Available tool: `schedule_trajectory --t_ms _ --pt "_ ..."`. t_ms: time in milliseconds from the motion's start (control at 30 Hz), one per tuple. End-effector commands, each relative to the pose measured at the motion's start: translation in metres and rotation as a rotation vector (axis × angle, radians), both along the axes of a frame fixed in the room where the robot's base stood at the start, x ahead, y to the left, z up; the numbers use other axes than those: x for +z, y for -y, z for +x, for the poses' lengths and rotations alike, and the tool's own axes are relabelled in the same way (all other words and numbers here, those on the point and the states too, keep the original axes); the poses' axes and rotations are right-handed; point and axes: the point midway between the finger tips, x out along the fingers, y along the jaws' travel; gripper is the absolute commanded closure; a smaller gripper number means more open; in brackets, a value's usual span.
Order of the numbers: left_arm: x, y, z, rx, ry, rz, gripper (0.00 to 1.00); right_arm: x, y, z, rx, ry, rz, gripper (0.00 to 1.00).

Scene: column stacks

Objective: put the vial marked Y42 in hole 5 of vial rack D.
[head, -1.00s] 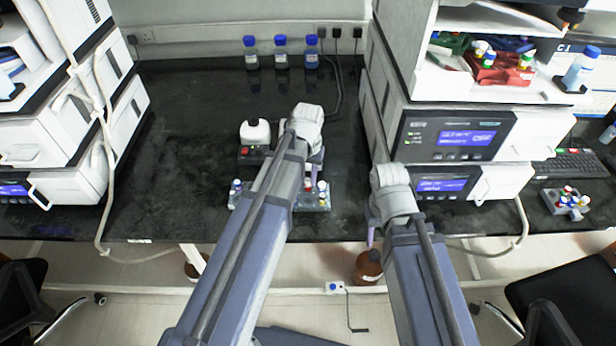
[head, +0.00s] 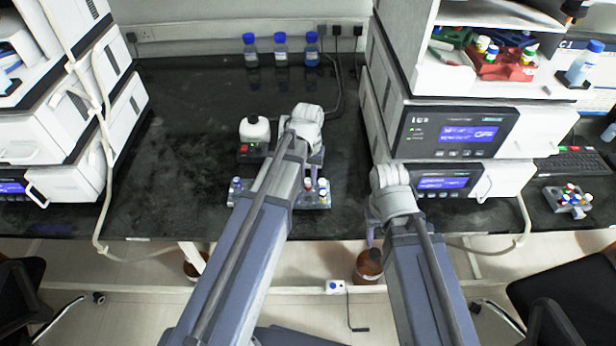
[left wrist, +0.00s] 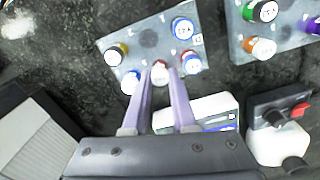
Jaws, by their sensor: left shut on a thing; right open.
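My left gripper (left wrist: 163,72) is shut on a vial with a red rim and a pale top (left wrist: 160,70), at the near edge of a grey vial rack (left wrist: 150,42). I cannot tell whether the vial is seated in a hole or lifted. The rack also holds blue-capped vials (left wrist: 182,28) and a yellow-capped vial (left wrist: 115,55); one dark hole (left wrist: 148,38) looks empty. The vial marks and rack letter are not legible to me. In the head view my left arm hides much of the racks. My right gripper (head: 371,238) is open, at the bench's front edge.
A second rack (left wrist: 262,28) with green, orange, purple and blue vials stands beside the first. Blue-capped bottles (head: 281,50) line the back. The bench's left part is clear.

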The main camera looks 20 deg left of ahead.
Motion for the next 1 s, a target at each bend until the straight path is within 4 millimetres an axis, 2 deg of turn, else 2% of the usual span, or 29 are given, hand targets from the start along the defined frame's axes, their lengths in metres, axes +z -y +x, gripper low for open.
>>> schedule_trajectory --t_ms 67,100,400,567,733,1000 --pt "0.0003 0.0 0.0 0.0 0.0 0.0 1.0 0.0003 0.0 0.0 0.0 0.0 0.0 0.5" --pt "0.0003 0.0 0.0 0.0 0.0 0.0 0.74 0.0003 0.0 0.0 0.0 0.0 0.0 0.5" --pt "0.0003 0.0 0.0 0.0 0.0 0.0 0.4 0.0003 0.0 0.0 0.0 0.0 0.0 0.5" --pt "0.0002 0.0001 0.0 0.0 0.0 0.0 0.4 0.0002 0.0 0.0 0.0 0.0 0.0 0.5" --pt "0.0002 0.0002 0.0001 0.0 0.0 -0.001 0.23 0.0002 0.0 0.0 0.0 0.0 0.0 0.5" --pt "0.0 0.0004 0.0001 0.0 0.0 -0.001 0.22 0.0 0.0 0.0 0.0 0.0 0.0 0.5"
